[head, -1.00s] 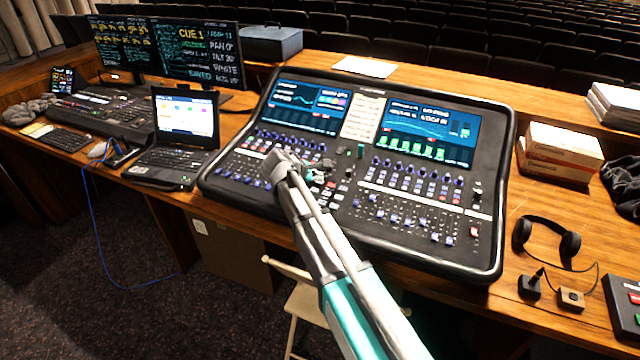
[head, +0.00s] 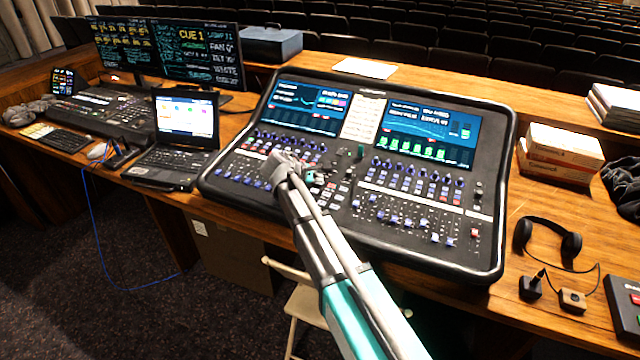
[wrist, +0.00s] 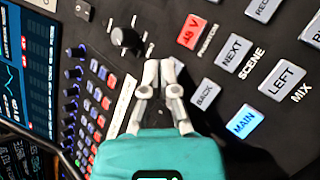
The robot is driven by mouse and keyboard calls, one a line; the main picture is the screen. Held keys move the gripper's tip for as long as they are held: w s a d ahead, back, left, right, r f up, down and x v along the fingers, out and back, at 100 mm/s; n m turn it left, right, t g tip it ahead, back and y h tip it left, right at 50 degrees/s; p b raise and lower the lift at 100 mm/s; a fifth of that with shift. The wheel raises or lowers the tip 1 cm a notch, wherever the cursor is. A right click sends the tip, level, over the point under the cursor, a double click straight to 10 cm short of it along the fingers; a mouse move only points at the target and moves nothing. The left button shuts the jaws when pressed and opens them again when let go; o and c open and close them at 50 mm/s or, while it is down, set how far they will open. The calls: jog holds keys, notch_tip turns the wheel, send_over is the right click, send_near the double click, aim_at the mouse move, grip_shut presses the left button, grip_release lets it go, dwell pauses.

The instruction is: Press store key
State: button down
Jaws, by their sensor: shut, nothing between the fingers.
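The mixing desk (head: 345,222) is a large black console with two lit screens. My gripper (head: 318,179) is over its middle key section in the head view. In the wrist view, my gripper (wrist: 160,72) is shut and empty, its pale fingertips together close to the panel beside the red 48 V key (wrist: 191,31). I cannot tell whether they touch it. The NEXT key (wrist: 234,52) and BACK key (wrist: 205,94) lie right of the fingers. No key label reading STORE is legible; a key marked REC (wrist: 264,8) is cut off at the top edge.
A black knob (wrist: 125,38) stands up left of the fingertips. The LEFT key (wrist: 283,82) and blue-lit MAIN key (wrist: 243,122) are at the right. A laptop (head: 185,130) stands left of the desk, headphones (head: 547,238) lie right.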

jog(key=shift+f, duration=0.15)
dwell(0.5)
jog(key=shift+s+r+p, duration=0.1)
jog(key=shift+r+p, duration=0.6)
jog(key=shift+r, duration=0.1)
jog(key=shift+s+a+r+p, duration=0.1)
jog(key=shift+s+r+p, duration=0.05)
jog(key=shift+r+p, duration=1.1)
jog(key=shift+s+r+p, duration=0.1)
jog(key=shift+r+p, duration=1.15)
